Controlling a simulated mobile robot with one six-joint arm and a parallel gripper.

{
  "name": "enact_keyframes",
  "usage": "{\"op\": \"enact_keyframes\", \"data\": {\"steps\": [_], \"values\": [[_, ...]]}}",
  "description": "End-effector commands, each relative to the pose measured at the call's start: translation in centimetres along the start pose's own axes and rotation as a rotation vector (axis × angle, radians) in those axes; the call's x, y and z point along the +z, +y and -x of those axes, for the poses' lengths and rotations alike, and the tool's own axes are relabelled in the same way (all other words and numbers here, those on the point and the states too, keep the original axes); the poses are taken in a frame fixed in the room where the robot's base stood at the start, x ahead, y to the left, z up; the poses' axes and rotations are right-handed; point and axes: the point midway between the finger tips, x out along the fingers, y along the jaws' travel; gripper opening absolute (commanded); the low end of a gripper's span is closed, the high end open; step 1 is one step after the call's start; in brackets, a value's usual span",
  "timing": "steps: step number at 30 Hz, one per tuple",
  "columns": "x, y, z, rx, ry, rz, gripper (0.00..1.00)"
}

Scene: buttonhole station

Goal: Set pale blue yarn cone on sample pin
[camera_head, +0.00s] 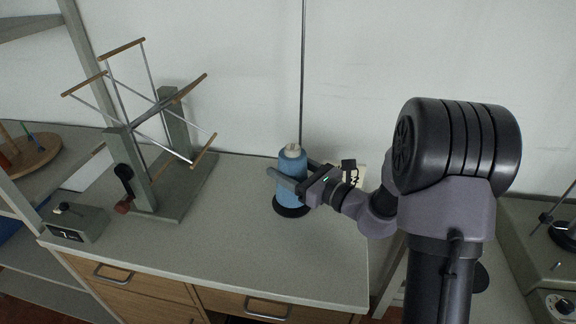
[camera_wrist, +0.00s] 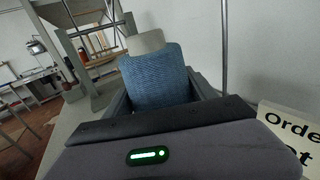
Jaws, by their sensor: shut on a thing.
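The pale blue yarn cone (camera_head: 289,168) stands upright over a round black base (camera_head: 291,209) on the grey worktop, its pale top uncovered. My gripper (camera_head: 294,174) reaches in from the right and is shut on the cone, one finger on each side. In the wrist view the blue cone (camera_wrist: 156,78) fills the space between the fingers. Whether the cone's bottom touches the black base is hard to tell. I cannot tell which pin is the sample pin; a round wooden board (camera_head: 32,160) with upright pegs sits at far left.
A thin metal rod (camera_head: 303,70) rises behind the cone. A yarn winder (camera_head: 155,140) and a small counter box (camera_head: 75,222) stand left on the worktop. A sign (camera_wrist: 290,135) is close by at right. Grey equipment (camera_head: 540,250) stands far right. The front middle worktop is clear.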

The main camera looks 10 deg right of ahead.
Motion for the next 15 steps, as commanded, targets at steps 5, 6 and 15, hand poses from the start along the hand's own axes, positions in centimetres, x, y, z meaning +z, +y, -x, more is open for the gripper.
{"op": "enact_keyframes", "data": {"steps": [5, 6, 15], "values": [[0.09, -0.01, -0.01, 0.000, -0.001, 0.000, 0.15], [0.09, -0.01, -0.01, 0.000, -0.001, 0.000, 0.15], [-0.23, -0.01, -0.01, 0.000, -0.001, 0.000, 0.15]]}}
